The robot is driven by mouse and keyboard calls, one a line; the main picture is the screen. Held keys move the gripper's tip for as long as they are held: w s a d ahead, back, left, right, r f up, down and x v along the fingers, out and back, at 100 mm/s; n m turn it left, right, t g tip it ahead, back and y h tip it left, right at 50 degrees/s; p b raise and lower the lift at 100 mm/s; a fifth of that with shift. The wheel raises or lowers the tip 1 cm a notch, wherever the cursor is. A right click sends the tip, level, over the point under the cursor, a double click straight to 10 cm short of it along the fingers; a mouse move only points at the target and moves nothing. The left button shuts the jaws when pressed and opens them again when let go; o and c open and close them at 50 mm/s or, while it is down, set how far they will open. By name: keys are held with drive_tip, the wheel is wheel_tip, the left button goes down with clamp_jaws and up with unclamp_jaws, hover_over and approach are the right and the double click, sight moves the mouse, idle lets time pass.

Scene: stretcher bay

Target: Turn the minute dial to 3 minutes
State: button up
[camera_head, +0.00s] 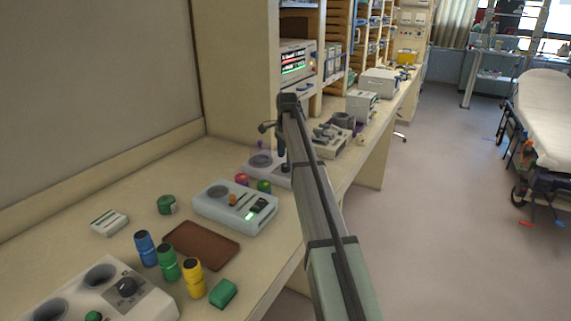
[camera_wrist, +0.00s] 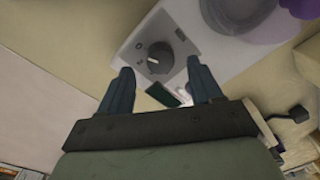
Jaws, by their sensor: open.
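The dial (camera_wrist: 159,58) is a round black knob with a pale pointer mark, on a dark square plate on a white device (camera_wrist: 120,55) in the wrist view. Small markings beside it are too blurred to read. My gripper (camera_wrist: 160,66) is open, with one dark finger on each side of the dial in the picture; I cannot tell whether they touch it. In the head view my gripper (camera_head: 275,140) points down over the white device (camera_head: 253,171) with a grey round well. The dial there is mostly hidden by the fingers.
A pale box with a lit display (camera_head: 235,207) and small magenta and green caps are nearby. Another device with a black knob (camera_head: 126,287) is at front left. Colored vials (camera_head: 168,262) stand beside a brown mat (camera_head: 202,246).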

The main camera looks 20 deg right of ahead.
sight(286, 168)
drive_tip(key=shift+w+f, duration=0.1)
drive_tip(key=shift+f, duration=1.7)
drive_tip(key=c, duration=1.1)
